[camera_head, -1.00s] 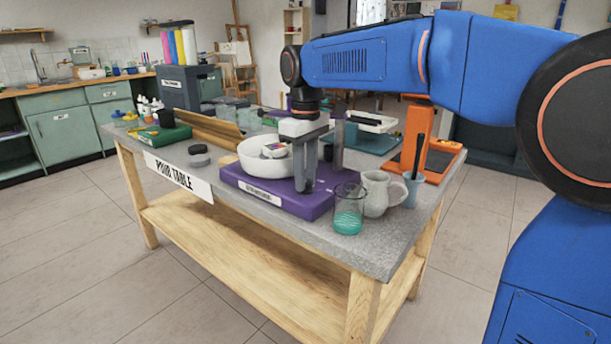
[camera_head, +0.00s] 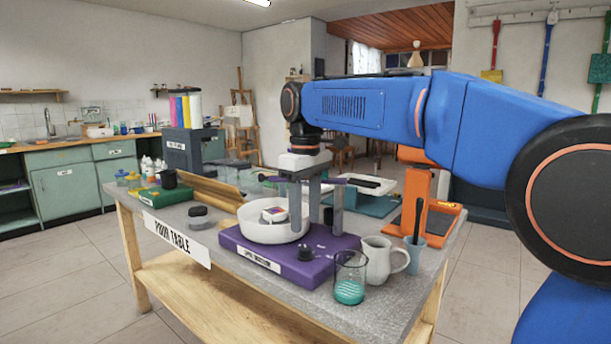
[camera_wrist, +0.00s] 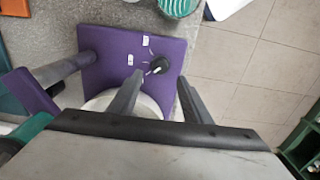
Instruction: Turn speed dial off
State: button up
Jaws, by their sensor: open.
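The speed dial (camera_head: 305,253) is a small black knob on top of the purple mixer base (camera_head: 318,273). In the wrist view the dial (camera_wrist: 159,65) shows a pale pointer line, with two small white labels beside it on the purple top (camera_wrist: 110,45). I cannot read the labels. My gripper (camera_head: 304,222) is open and empty, pointing down above the base. In the wrist view its fingertips (camera_wrist: 160,76) lie either side of the dial in the picture. In the head view they hang above the knob, apparently not touching it.
A white bowl (camera_head: 262,229) with a small coloured block stands behind the dial. The mixer's grey post (camera_head: 338,212) rises close to my fingers. A glass with teal liquid (camera_head: 350,283), a pale jug (camera_head: 379,258) and a blue cup (camera_head: 415,252) stand at the right.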

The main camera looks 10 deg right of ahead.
notch_tip(320, 180, up, 10)
jog(key=shift+r, duration=0.2)
dwell(0.4)
